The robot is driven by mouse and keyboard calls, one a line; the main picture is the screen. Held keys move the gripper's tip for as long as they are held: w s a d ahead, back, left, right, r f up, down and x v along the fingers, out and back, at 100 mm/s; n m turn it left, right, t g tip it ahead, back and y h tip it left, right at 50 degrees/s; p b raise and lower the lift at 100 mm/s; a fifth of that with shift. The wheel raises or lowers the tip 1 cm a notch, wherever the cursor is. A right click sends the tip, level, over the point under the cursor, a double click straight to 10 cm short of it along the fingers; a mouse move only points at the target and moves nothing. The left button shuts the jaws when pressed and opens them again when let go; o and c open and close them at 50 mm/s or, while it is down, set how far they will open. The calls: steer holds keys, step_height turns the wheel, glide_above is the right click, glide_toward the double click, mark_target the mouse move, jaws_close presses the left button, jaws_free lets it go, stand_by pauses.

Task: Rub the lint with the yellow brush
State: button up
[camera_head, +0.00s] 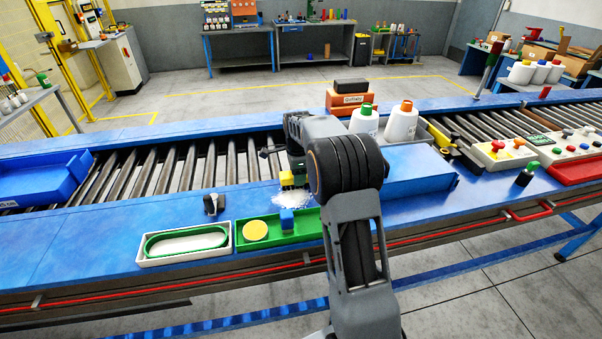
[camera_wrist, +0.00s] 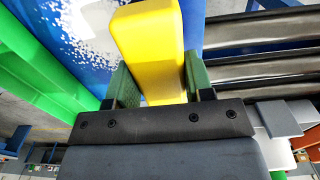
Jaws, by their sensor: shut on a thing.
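My gripper (camera_head: 293,181) is shut on the yellow brush (camera_head: 286,178), low over the blue bench top. In the wrist view the yellow brush (camera_wrist: 151,46) stands between the two green finger pads of my gripper (camera_wrist: 155,82). The white lint (camera_head: 293,197) lies in a speckled patch on the blue surface, right below the brush. It also shows in the wrist view (camera_wrist: 88,22), beside the brush. I cannot tell whether the bristles touch it. My arm hides part of the area to the right.
A green tray (camera_head: 240,245) in front holds a yellow round sponge (camera_head: 255,230) and a blue block (camera_head: 287,220). A white tray with a green ring (camera_head: 150,255) is to its left. Conveyor rollers (camera_head: 190,165) run behind.

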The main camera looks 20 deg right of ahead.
steer(key=shift+s+a+f+b, duration=0.15)
steer(key=shift+s+b, duration=0.25)
steer(key=shift+s, duration=0.45)
steer(key=shift+s+a+b, duration=0.2)
steer(key=shift+s+b, duration=0.25)
steer(key=shift+s, duration=0.4)
steer(key=shift+s+a+f+b, duration=0.15)
steer(key=shift+s+b, duration=0.25)
steer(key=shift+s, duration=0.45)
steer(key=shift+s+a+r+b, duration=0.15)
steer(key=shift+s+b, duration=0.1)
steer(key=shift+s, duration=0.5)
steer(key=shift+s+a+r+b, duration=0.1)
steer(key=shift+s+a+b, duration=0.15)
steer(key=shift+s, duration=0.55)
steer(key=shift+s+a+r+b, duration=0.1)
steer(key=shift+s+b, duration=0.15)
steer(key=shift+s, duration=0.5)
steer(key=shift+s+f, duration=0.15)
steer(key=shift+s, duration=0.05)
steer(key=shift+a, duration=0.2)
